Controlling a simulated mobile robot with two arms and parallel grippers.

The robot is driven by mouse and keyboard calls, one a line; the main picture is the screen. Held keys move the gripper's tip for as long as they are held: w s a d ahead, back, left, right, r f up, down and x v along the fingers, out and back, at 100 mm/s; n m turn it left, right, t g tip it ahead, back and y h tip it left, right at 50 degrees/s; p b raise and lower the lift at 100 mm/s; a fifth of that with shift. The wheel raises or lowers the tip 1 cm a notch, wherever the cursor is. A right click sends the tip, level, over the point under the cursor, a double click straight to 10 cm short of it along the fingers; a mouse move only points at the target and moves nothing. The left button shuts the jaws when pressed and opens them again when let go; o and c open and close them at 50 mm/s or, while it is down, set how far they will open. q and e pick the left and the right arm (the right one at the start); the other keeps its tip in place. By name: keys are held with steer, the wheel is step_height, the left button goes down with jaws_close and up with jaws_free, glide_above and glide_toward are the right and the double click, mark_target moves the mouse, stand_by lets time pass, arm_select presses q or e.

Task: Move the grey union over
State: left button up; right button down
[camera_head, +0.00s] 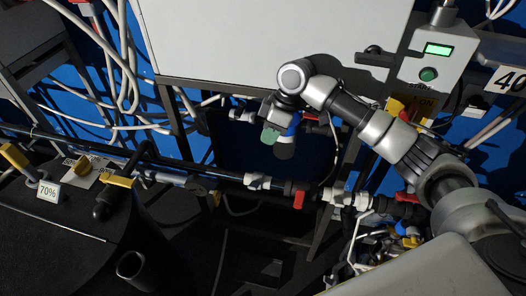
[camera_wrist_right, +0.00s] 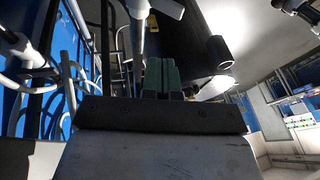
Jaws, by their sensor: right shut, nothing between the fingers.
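My right gripper (camera_head: 270,136) reaches in from the right and hangs in front of the blue wall, above the dark horizontal pipe. Its green fingers (camera_wrist_right: 161,77) are shut together with nothing between them in the wrist view. A light grey fitting (camera_head: 258,181) sits on the pipe just below the gripper, apart from it. More pale grey fittings (camera_head: 336,195) sit further right, beside a red valve handle (camera_head: 299,199). I cannot tell which of these is the grey union. The wrist view shows a pale fitting (camera_wrist_right: 27,52) at left. My left gripper is not in view.
A large pale panel (camera_head: 270,45) fills the back. A box with a green display (camera_head: 438,50) stands at upper right. A dark cabinet with yellow handles and a 70% label (camera_head: 48,191) is at left. White hoses (camera_head: 125,75) hang at upper left.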

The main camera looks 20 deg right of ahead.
steer(key=p, duration=0.2)
glide_toward(251, 184)
steer(key=shift+w+a+f, duration=0.3)
steer(key=shift+w+f, duration=0.1)
steer(key=shift+f, duration=0.2)
steer(key=shift+w+a+f, duration=0.25)
steer(key=shift+w+f, duration=0.2)
steer(key=shift+f, duration=0.15)
steer(key=s+f, duration=0.1)
steer(key=a+f+p, duration=0.1)
steer(key=shift+s+a+f, duration=0.1)
steer(key=shift+s+f, duration=0.2)
steer(key=shift+s, duration=0.05)
steer(key=shift+s+a+f, duration=0.15)
steer(key=shift+s+f, duration=0.05)
steer(key=shift+f, duration=0.15)
